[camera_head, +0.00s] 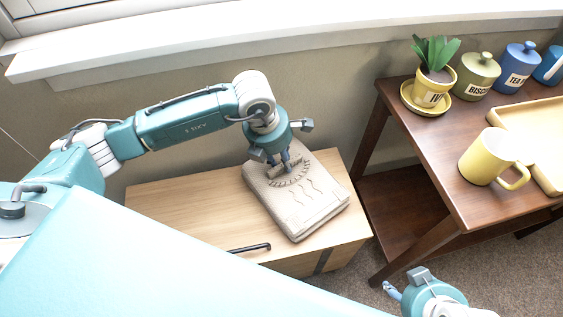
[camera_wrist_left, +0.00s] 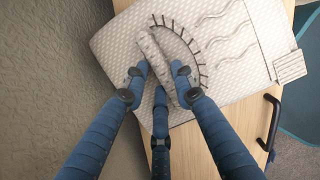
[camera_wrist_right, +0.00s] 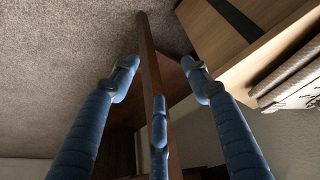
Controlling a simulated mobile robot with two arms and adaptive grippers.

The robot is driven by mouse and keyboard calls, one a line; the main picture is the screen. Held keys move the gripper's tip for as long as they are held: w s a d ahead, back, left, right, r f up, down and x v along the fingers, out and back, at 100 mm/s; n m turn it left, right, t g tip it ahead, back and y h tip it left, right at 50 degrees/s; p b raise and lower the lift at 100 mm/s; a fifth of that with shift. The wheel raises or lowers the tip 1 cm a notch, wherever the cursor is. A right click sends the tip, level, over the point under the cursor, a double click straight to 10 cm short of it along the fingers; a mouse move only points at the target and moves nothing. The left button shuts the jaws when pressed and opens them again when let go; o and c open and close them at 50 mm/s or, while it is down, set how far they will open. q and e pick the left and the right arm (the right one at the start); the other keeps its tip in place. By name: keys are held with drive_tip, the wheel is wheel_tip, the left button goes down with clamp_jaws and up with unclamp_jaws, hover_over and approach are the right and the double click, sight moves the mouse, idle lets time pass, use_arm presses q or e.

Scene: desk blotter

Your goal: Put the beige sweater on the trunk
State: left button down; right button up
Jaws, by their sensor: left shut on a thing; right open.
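The beige sweater (camera_head: 310,205) is folded into a thick pad and lies on the right part of the light wood trunk (camera_head: 180,210). My left gripper (camera_head: 287,168) points down over the sweater's back part and is shut on a raised fold of it. In the left wrist view the fold shows between the fingers of my left gripper (camera_wrist_left: 158,80), with the sweater (camera_wrist_left: 225,50) spread flat around it and the trunk (camera_wrist_left: 245,120) below. My right gripper (camera_head: 392,291) is open and empty, low in front of the table. The right wrist view also shows the sweater's edge (camera_wrist_right: 295,88).
A dark wood table (camera_head: 440,170) stands right of the trunk, bearing a yellow mug (camera_head: 482,157), a yellow tray (camera_head: 535,125), a potted plant (camera_head: 433,85) and several canisters (camera_head: 477,78). A black handle (camera_head: 250,247) is on the trunk's front. The trunk's left top is clear.

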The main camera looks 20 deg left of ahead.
use_arm(q)
drive_tip(key=shift+x, duration=0.8)
drive_tip(key=shift+a, duration=0.2)
drive_tip(key=c, duration=1.4)
unclamp_jaws()
drive_tip(key=shift+f, duration=0.1)
use_arm(e)
drive_tip(key=w, duration=0.1)
drive_tip(key=w+r+t, duration=0.1)
drive_tip(key=w+a, duration=0.1)
drive_tip(key=shift+w+r+t, duration=0.15)
drive_tip(key=shift+w+t, duration=0.15)
use_arm(q)
drive_tip(key=shift+r, duration=0.4)
drive_tip(key=p+v, duration=0.1)
drive_tip(key=v, duration=0.3)
drive_tip(key=shift+a+r, duration=0.1)
drive_tip(key=shift+r, duration=0.05)
drive_tip(key=p+v, duration=0.1)
drive_tip(key=v, duration=0.5)
drive_tip(key=shift+s+r, duration=0.2)
drive_tip(key=shift+r, duration=0.2)
use_arm(e)
drive_tip(key=s+d+g, duration=0.1)
drive_tip(key=s+g, duration=0.1)
drive_tip(key=s, duration=0.4)
drive_tip(key=shift+d+g, duration=0.3)
